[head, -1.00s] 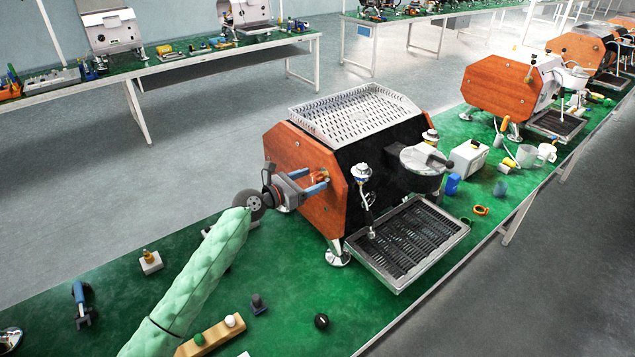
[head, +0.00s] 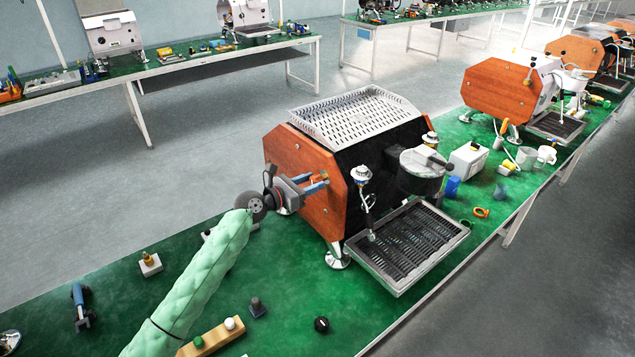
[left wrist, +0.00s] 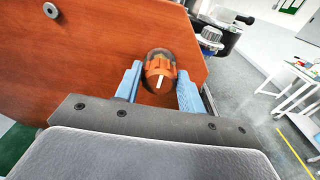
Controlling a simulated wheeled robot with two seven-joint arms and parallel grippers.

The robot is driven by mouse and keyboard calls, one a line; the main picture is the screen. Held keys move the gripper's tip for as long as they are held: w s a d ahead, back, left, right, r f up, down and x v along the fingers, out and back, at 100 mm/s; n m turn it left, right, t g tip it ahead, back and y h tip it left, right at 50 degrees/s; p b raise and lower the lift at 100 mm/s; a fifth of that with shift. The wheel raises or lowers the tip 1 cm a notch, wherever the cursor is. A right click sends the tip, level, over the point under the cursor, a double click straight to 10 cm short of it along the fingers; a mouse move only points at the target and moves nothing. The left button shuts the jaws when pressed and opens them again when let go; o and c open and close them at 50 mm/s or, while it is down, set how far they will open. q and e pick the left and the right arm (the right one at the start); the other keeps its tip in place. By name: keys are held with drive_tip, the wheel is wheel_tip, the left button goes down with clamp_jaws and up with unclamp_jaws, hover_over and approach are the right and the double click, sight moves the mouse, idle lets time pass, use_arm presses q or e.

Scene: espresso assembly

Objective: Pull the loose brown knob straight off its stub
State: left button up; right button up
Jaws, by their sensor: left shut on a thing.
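The brown knob (left wrist: 160,66) is on the wooden side panel (left wrist: 95,40) of the espresso machine and shows orange-brown with a white mark in the left wrist view. In the head view the knob (head: 319,177) is small and partly covered by the fingers. My left gripper (left wrist: 159,84) has its blue fingers on either side of the knob and is shut on it. In the head view my left gripper (head: 317,181) reaches the panel from the left. The stub is hidden behind the knob, so I cannot tell how far the knob sits on it. My right gripper is not in view.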

use_arm(q)
drive_tip(key=shift+p+v, duration=0.35)
drive_tip(key=shift+v, duration=0.8)
idle(0.9)
drive_tip(key=shift+a+f, duration=0.1)
drive_tip(key=shift+v, duration=1.2)
drive_tip(key=shift+s+a+f+p, duration=0.1)
drive_tip(key=shift+f+p, duration=0.1)
drive_tip(key=shift+p, duration=0.1)
drive_tip(key=shift+v, duration=1.4)
drive_tip(key=shift+f, duration=0.15)
